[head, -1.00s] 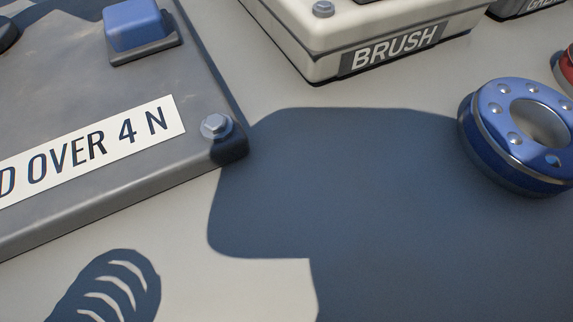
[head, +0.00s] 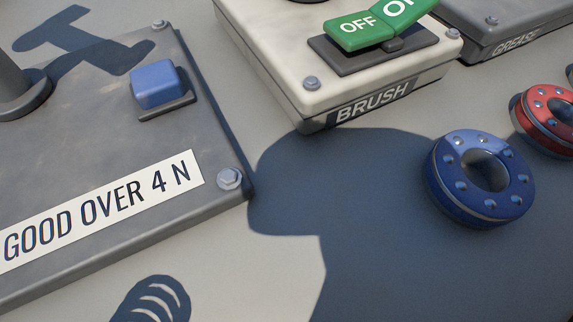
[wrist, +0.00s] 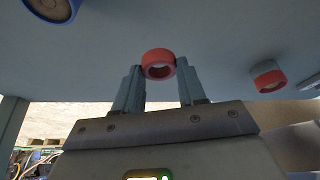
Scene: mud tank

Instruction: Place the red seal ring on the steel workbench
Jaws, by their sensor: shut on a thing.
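My gripper (wrist: 157,70) shows in the wrist view, its two grey fingers shut on a red ring, which I take as the red seal ring (wrist: 158,53). The ring sits between the fingertips, its opening partly visible. Behind it is a broad grey-blue surface (wrist: 215,35), perhaps the steel workbench; I cannot tell whether the ring touches it. The gripper and held ring are not in the head view. That view shows a pale grey surface (head: 285,285) in sun and shadow.
A blue studded ring (head: 480,178) and a red studded ring (head: 548,115) stand at the right. A BRUSH box (head: 300,85) with a green switch (head: 375,28), a GREASE box (head: 490,35) and a grey plate (head: 100,135) take up the back and left. The wrist view shows another red piece (wrist: 267,78) and a blue piece (wrist: 50,8).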

